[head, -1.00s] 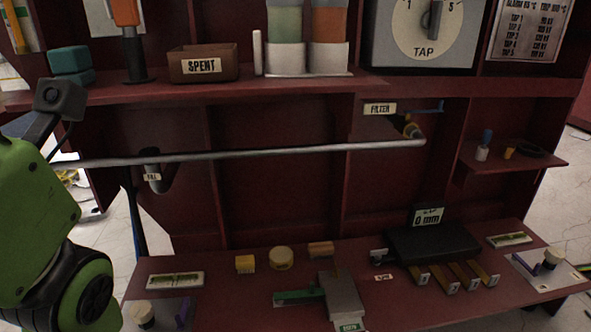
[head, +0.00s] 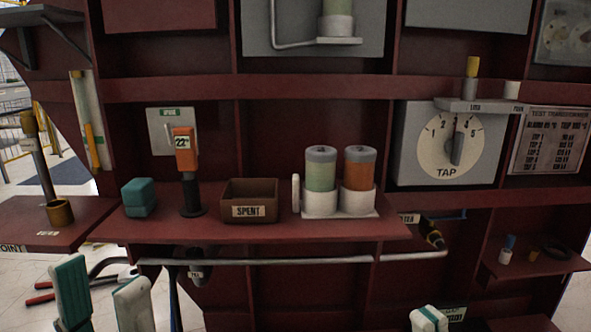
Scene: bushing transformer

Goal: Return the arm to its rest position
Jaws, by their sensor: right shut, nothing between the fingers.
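My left gripper (head: 100,275) rises at the bottom left. Its two teal and white fingers stand apart with nothing visible between them, so it is open. It is in front of and below the red shelf. My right gripper (head: 429,318) just shows at the bottom edge, right of centre. Its fingertips are together and hold nothing; the rest of it and most of both arms are cut off by the lower edge.
A red shelf (head: 260,234) carries a teal block (head: 139,197), an orange handheld device (head: 186,165), a SPENT box (head: 250,202) and two canisters (head: 321,180). A grey pipe (head: 290,261) runs below it. A TAP dial (head: 452,146) is at right.

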